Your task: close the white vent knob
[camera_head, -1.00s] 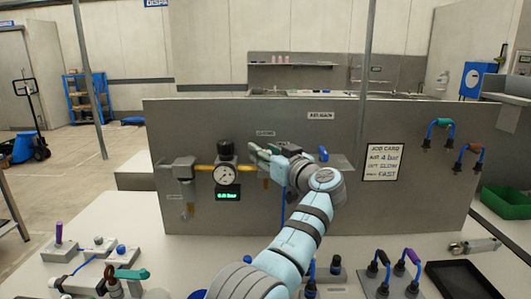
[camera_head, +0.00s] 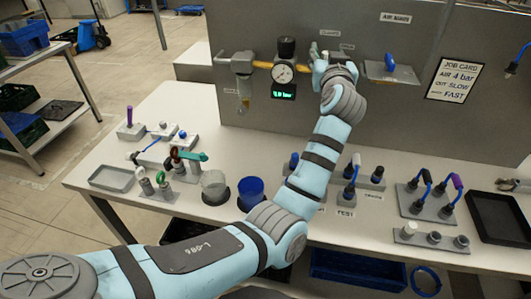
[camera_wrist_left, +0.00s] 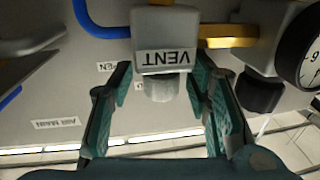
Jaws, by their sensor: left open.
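The white vent knob (camera_wrist_left: 160,89) is a pale ribbed cylinder in the left wrist view. It sticks out from a grey valve block (camera_wrist_left: 166,28) labelled VENT, which appears upside down there. My left gripper (camera_wrist_left: 160,76) is open, with one teal finger on each side of the knob. Gaps show between the fingers and the knob, so it is not clamped. In the head view my left gripper (camera_head: 319,52) is at the panel, just right of the round gauge (camera_head: 283,73); its wrist hides the knob. My right gripper is not in view.
The brass pipe (camera_wrist_left: 228,36) and black-rimmed gauge (camera_wrist_left: 303,52) are close to the right finger in the wrist view. A blue-handled AIR MAIN valve (camera_head: 389,63) is right of my arm. Fittings, cups and a black tray (camera_head: 500,217) occupy the bench below.

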